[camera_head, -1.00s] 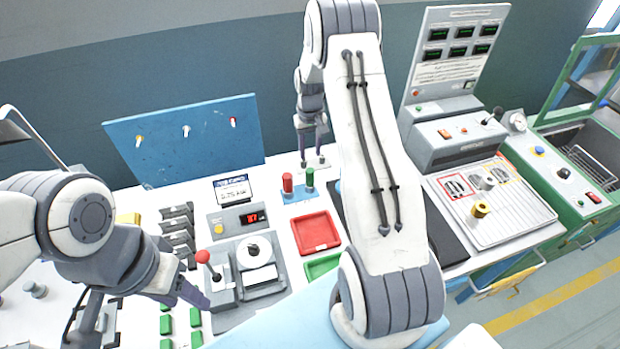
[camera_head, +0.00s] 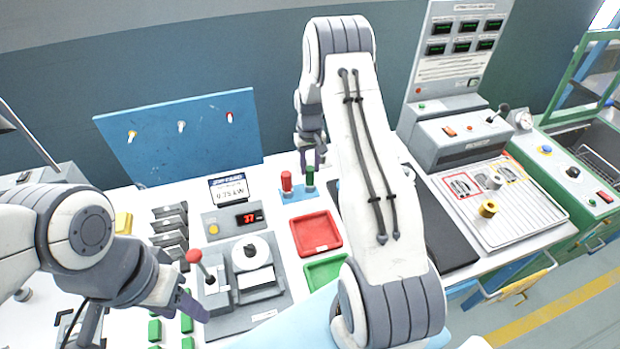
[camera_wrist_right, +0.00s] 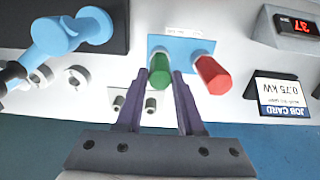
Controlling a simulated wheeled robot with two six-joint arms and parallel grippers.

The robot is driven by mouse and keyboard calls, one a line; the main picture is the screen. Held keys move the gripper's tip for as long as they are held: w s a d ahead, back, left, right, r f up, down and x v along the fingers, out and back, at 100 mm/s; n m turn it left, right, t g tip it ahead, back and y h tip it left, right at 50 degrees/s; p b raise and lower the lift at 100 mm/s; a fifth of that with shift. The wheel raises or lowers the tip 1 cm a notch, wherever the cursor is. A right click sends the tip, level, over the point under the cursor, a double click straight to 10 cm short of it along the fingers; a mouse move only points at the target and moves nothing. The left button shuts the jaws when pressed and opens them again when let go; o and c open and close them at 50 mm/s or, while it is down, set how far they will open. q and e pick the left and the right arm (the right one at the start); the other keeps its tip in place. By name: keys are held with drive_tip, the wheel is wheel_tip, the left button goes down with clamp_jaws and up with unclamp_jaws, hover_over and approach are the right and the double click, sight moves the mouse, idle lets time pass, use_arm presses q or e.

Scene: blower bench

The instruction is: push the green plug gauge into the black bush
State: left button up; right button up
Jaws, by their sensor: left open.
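The green plug gauge (camera_head: 310,174) stands upright on a small blue base beside a red plug (camera_head: 286,181). In the right wrist view, the green gauge (camera_wrist_right: 160,70) shows between the fingertips of my right gripper (camera_wrist_right: 160,74). These fingers stand apart, one on each side of it, with thin gaps visible. In the head view my right gripper (camera_head: 310,155) is just above and behind the gauge. My left gripper (camera_head: 188,306) is open and empty, low at the left. I cannot surely identify the black bush; two small dark-holed posts (camera_wrist_right: 150,103) stand near the gauge.
A red tray (camera_head: 316,233) and a green tray (camera_head: 325,271) lie in front of the gauges. A job card (camera_head: 230,188) stands to their left. A red-knobbed lever (camera_head: 195,257) is close to my left gripper.

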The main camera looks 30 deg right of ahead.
clamp_jaws()
drive_tip(key=shift+r+p, duration=1.85)
drive_tip(key=shift+r, duration=0.75)
